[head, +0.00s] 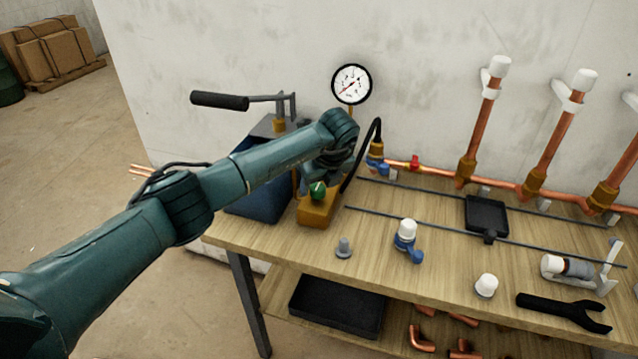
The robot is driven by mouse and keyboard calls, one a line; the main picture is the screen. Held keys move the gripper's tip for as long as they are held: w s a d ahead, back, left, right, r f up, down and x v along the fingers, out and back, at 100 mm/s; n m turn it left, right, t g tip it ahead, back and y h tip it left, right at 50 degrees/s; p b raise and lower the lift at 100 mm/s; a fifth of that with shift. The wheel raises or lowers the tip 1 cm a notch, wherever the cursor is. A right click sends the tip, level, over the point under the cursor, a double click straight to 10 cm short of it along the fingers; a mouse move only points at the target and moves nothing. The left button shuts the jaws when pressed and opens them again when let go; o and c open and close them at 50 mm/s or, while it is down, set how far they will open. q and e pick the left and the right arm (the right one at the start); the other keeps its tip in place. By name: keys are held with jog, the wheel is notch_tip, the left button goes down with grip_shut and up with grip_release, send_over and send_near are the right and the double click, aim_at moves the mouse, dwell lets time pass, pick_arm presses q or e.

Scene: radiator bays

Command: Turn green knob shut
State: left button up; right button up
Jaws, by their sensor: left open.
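The green knob (318,191) sits on top of a yellow-brown block (317,212) near the left end of the wooden bench. My left arm reaches in from the left and bends down at the wrist. My left gripper (322,182) is open and points down right at the knob. The wrist and gripper hide part of the block and what lies behind it. I cannot tell whether the fingers touch the knob. My right gripper is out of view.
A blue test pump (252,195) with a black-handled lever (220,101) stands left of the block. A pressure gauge (351,84) rises behind my wrist, and a black hose (366,150) runs beside it. Copper pipes (480,130) line the right. A white-capped blue valve (407,240) stands on the bench.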

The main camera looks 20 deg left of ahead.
pick_arm(q)
jog(key=shift+w+a+f, duration=0.1)
jog(key=shift+f, duration=0.35)
jog(key=c, duration=1)
